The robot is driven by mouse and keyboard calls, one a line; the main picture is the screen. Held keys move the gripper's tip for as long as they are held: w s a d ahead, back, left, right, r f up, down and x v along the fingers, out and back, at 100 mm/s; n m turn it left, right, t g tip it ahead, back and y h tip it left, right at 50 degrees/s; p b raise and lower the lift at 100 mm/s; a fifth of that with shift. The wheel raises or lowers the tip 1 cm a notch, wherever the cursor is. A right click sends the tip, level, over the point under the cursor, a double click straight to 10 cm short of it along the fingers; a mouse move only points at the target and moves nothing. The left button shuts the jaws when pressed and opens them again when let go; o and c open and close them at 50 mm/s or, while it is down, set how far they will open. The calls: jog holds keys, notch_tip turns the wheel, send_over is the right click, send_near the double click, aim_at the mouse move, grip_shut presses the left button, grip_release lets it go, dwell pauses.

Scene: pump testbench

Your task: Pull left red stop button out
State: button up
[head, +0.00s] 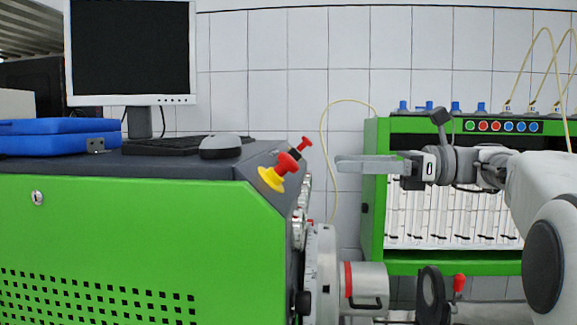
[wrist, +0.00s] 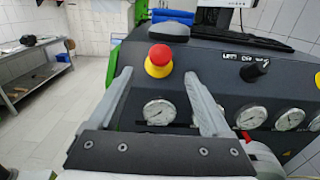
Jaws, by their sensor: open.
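The left red stop button (head: 288,163) has a round red head on a yellow collar (head: 271,180), on the sloped front edge of the green and dark grey bench. In the wrist view the stop button (wrist: 159,55) shows just beyond and between the two fingertips. My gripper (head: 340,163) is open and empty, to the right of the button in the head view, with a visible gap. The wrist view shows both fingers of my gripper (wrist: 157,78) spread apart, not touching the button.
A second red knob (head: 305,145) stands just behind the button. Pressure gauges (wrist: 159,112) and a black knob (wrist: 256,70) sit on the panel. A monitor (head: 131,50), mouse (head: 220,147) and blue case (head: 60,138) are on the bench. A green rack (head: 376,190) stands behind my arm.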

aim_at(289, 163)
jog(key=a, duration=0.3)
jog(key=w+a, duration=0.1)
jog(key=a, duration=0.3)
jog(key=w+a, duration=0.1)
jog(key=a, duration=0.2)
jog(key=shift+a, duration=0.3)
grip_shut()
